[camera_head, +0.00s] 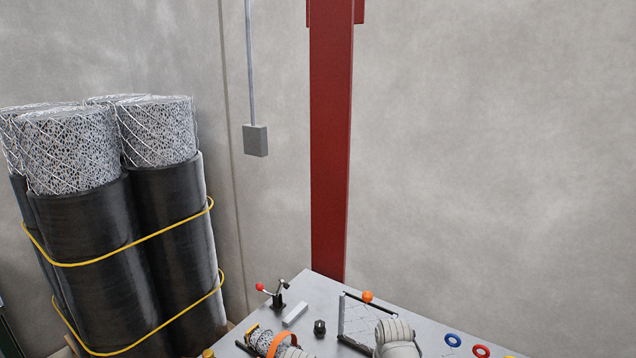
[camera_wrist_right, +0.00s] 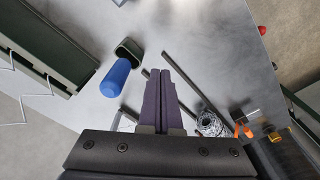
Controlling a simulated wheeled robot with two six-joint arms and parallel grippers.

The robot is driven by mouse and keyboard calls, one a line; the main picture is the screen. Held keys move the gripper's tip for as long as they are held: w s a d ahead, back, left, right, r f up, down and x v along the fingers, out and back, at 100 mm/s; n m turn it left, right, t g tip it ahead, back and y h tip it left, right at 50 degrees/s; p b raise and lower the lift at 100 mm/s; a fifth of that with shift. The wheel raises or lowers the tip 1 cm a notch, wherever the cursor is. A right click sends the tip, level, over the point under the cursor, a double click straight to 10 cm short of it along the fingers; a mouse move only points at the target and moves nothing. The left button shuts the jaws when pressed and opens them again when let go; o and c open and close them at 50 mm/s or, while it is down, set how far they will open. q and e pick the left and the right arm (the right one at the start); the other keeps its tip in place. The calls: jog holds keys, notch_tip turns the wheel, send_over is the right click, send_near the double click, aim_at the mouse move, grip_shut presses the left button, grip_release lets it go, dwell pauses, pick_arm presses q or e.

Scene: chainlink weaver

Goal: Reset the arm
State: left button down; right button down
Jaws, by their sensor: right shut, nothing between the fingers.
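My right gripper (camera_wrist_right: 160,75) shows in the right wrist view. Its two dark purple fingers are together with nothing between them, above the grey table top (camera_wrist_right: 205,35). A blue cylindrical handle (camera_wrist_right: 115,78) and a dark green block (camera_wrist_right: 129,49) lie to the left of the fingertips. Neither gripper shows in the head view. A pale grey ribbed rounded part (camera_head: 397,338), probably one of my arm links, rises at the bottom of that view.
On the grey table (camera_head: 325,290) are a red-knobbed toggle clamp (camera_head: 277,294), a white block (camera_head: 295,314), an orange knob (camera_head: 367,296), a blue ring (camera_head: 452,340) and a red ring (camera_head: 481,351). Strapped wire rolls (camera_head: 75,150) and a red column (camera_head: 330,140) stand behind.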

jog(key=s+d+m, duration=0.2)
jog(key=s, duration=0.3)
jog(key=s+a+f+n+b, duration=0.2)
jog(key=a, duration=0.3)
jog(key=s+a+f+n+h+b, duration=0.1)
jog(key=s+a+f+n+b, duration=0.1)
jog(key=a, duration=0.4)
jog(key=shift+s+f+g+b, duration=0.2)
jog(key=shift+f+g+b, duration=0.1)
jog(key=shift+g, duration=0.1)
